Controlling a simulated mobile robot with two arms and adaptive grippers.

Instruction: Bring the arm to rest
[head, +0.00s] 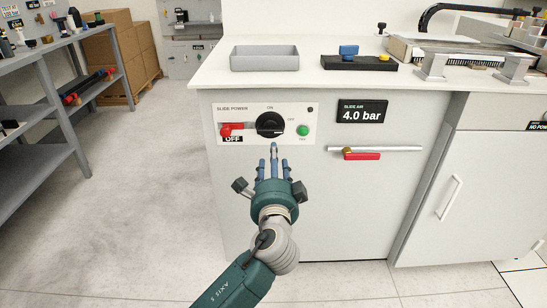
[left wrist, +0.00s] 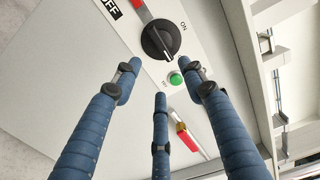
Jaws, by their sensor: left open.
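My left gripper (head: 273,165) reaches toward the front of the white cabinet, just below the slide power panel (head: 240,112). Its blue fingers are open and empty, and they also show spread in the left wrist view (left wrist: 160,90). The black rotary knob (head: 270,124) sits just above the fingertips in the head view; it also shows in the left wrist view (left wrist: 160,40). The green button (head: 303,130) is to the right of the knob. I cannot tell whether any finger touches the panel. My right gripper is not in view.
A red-handled valve (head: 362,156) on a pipe sticks out of the cabinet front to the right. A grey tray (head: 264,58) and a black block with blue and yellow parts (head: 358,62) rest on the countertop. A grey shelf (head: 45,150) stands left. The floor between is clear.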

